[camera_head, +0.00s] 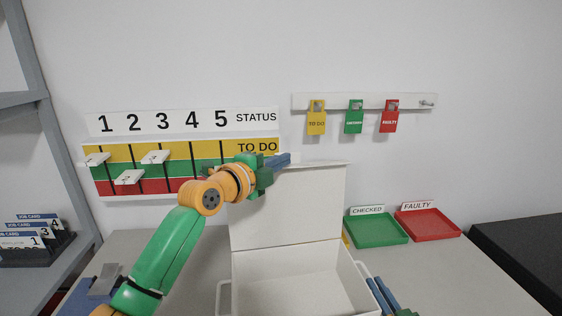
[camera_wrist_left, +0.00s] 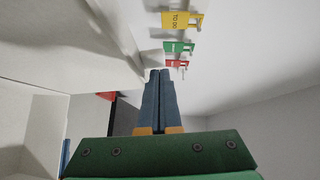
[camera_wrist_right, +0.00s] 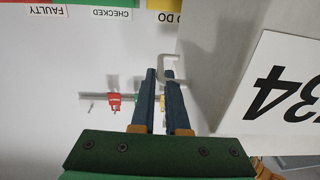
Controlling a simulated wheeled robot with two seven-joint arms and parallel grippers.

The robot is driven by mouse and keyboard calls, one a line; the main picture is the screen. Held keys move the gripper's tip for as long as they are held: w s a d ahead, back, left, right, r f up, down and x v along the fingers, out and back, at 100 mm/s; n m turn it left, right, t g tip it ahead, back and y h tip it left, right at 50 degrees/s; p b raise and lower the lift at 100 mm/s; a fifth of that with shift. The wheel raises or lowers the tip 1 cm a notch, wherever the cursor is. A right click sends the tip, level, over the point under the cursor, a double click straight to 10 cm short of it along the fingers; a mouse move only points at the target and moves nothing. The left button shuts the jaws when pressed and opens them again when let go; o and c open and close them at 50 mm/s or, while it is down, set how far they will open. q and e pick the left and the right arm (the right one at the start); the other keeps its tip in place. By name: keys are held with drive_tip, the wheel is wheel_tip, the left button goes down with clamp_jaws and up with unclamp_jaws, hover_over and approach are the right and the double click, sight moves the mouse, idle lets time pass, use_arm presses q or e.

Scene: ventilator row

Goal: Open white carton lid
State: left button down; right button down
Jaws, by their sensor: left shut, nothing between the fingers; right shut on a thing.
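The white carton (camera_head: 300,278) stands on the table with its lid (camera_head: 300,205) raised about upright at the back and its empty-looking inside showing. My left gripper (camera_head: 287,159) is shut and empty at the lid's upper left edge; whether it touches the lid is unclear. Its shut fingers (camera_wrist_left: 158,73) point past a white panel in the left wrist view. My right gripper (camera_head: 372,285) is low at the carton's right side. In the right wrist view its fingers (camera_wrist_right: 160,75) are shut on the white carton handle (camera_wrist_right: 182,70), next to a wall with large black digits.
A green CHECKED tray (camera_head: 376,231) and a red FAULTY tray (camera_head: 428,224) lie right of the carton. A status board (camera_head: 125,160) and a rail with yellow, green and red tags (camera_head: 355,118) hang behind. Job cards (camera_head: 25,240) stand at left.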

use_arm(q)
drive_tip(key=shift+w+a+r, duration=0.15)
drive_tip(key=shift+w, duration=0.7)
drive_tip(key=shift+w+f, duration=0.2)
drive_tip(key=shift+w, duration=0.25)
